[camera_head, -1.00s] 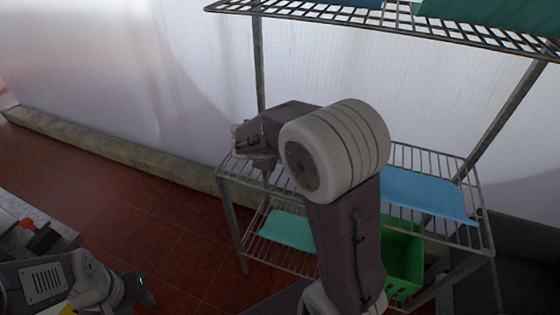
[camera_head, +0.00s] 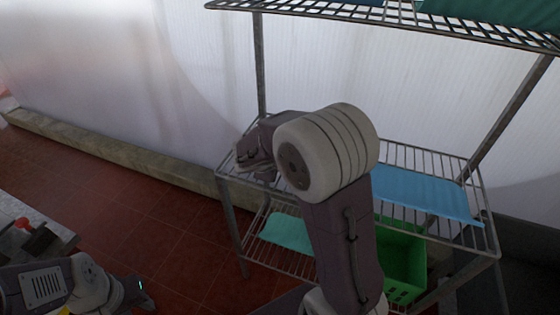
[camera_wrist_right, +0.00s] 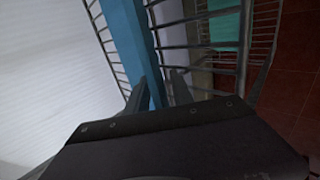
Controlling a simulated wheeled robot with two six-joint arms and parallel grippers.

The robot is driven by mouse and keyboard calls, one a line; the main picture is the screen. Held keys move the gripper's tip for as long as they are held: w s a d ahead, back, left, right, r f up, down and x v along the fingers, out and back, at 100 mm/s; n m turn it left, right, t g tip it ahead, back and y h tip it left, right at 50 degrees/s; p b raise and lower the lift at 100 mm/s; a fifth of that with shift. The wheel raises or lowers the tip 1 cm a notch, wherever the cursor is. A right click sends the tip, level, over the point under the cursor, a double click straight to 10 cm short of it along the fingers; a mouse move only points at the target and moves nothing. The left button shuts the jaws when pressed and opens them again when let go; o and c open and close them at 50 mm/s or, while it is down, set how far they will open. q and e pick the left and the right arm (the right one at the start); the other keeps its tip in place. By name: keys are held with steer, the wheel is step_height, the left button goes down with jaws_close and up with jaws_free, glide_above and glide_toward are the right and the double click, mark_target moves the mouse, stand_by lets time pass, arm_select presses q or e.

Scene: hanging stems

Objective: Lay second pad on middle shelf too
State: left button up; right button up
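A rack holds a middle shelf (camera_head: 420,158) of wire bars. A flat light-blue pad (camera_head: 425,195) lies on its right part; my right arm covers the area left of it. In the right wrist view a blue strip (camera_wrist_right: 128,40) runs down behind and between the fingertips of my right gripper (camera_wrist_right: 160,80). Those fingers stand apart; contact with the blue strip cannot be told.
The top shelf (camera_head: 395,22) carries a blue pad (camera_head: 350,2) and a teal pad (camera_head: 490,10). A teal pad (camera_head: 287,231) lies on the lower shelf, beside a green crate (camera_head: 400,265). Rack posts (camera_head: 232,225) stand near my arm. The red tiled floor is open at left.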

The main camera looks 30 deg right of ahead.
steer(key=shift+r+p, duration=0.3)
steer(key=shift+r, duration=0.05)
steer(key=p+v, duration=0.2)
steer(key=v, duration=1)
steer(key=s+a+f+m+g+y, duration=0.2)
steer(key=s+f+m+y, duration=0.2)
steer(key=s+f, duration=0.35)
steer(key=s+a+f+m+g+y, duration=0.35)
steer(key=s+f, duration=0.25)
steer(key=f, duration=0.2)
step_height(320, 180, up, 8)
steer(key=d+p, duration=0.1)
steer(key=p, duration=0.6)
steer(key=shift+w+m+t+p, duration=0.25)
steer(key=shift+m+t+p, duration=0.1)
steer(key=shift+t, duration=0.1)
